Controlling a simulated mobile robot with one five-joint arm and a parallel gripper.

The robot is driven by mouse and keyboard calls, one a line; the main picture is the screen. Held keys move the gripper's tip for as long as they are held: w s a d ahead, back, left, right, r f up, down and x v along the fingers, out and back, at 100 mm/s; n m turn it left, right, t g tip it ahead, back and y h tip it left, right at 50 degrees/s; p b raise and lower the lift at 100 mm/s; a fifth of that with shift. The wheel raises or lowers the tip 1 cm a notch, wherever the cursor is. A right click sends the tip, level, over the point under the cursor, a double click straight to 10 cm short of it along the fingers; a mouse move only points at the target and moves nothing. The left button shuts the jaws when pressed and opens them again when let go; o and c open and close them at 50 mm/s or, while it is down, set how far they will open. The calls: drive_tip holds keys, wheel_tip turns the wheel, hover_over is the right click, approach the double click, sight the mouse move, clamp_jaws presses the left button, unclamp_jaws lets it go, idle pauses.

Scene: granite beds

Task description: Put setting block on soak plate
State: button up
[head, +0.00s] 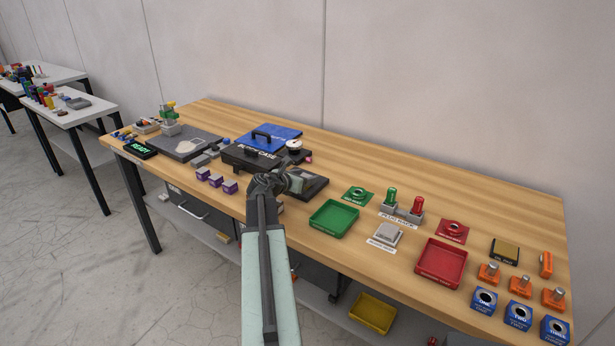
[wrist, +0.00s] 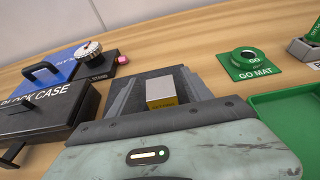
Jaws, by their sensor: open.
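A small block with a pale top and yellow front (wrist: 162,90), which looks like the setting block, stands between my gripper's fingers (wrist: 163,84) in the wrist view. Lettering on its front is too small to read. The fingers are apart, on either side of it; contact cannot be told. A dark flat plate (wrist: 113,97) lies under and around this spot, and it also shows in the head view (head: 314,188). I cannot read a label that marks it as the soak plate. My gripper (head: 297,183) is low over this plate in the head view, hiding part of it.
The green mat (head: 358,194) and green tray (head: 334,217) lie to the right. A dark slab (head: 188,143) is farther left.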

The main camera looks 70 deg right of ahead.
drive_tip(key=p+v, duration=0.3)
drive_tip(key=v, duration=0.9)
drive_tip(key=shift+p, duration=0.4)
